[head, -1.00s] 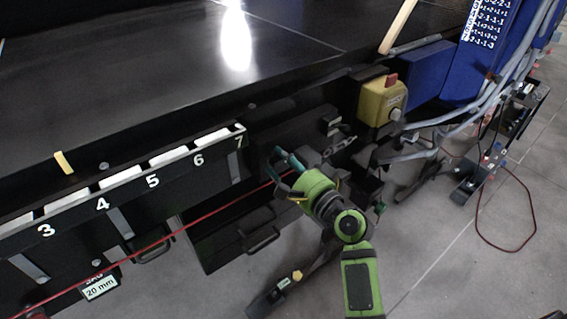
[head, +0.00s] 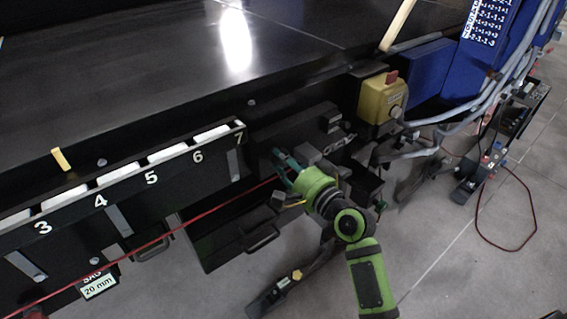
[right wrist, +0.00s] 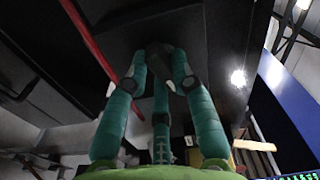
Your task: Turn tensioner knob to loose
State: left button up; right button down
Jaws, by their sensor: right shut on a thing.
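My right gripper (head: 283,166), with green body and teal fingers, reaches from below right to the black conveyor side, just right of number 7. The right wrist view shows its teal fingers (right wrist: 158,85) closed around a dark piece, likely the tensioner knob (right wrist: 157,58), seen between the fingertips. In the head view the knob is hidden by the fingers or too dark to make out. Its turned position cannot be read. My left gripper is not in view.
A red cord (head: 190,230) runs along the conveyor side toward the gripper and shows in the right wrist view (right wrist: 90,38). A yellow box with a red button (head: 381,98) sits up right. Grey cables (head: 450,118) hang further right. The floor (head: 440,240) below right is open.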

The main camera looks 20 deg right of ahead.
jog(key=shift+d+r+n+p, duration=0.15)
jog(key=shift+n+p, duration=0.35)
jog(key=shift+n, duration=3.15)
jog(key=shift+d+r+n+p, duration=0.1)
jog(key=shift+n+p, duration=0.35)
jog(key=shift+n, duration=3.2)
jog(key=c, duration=1)
grip_release()
jog(key=shift+c, duration=0.2)
jog(key=v, duration=1.2)
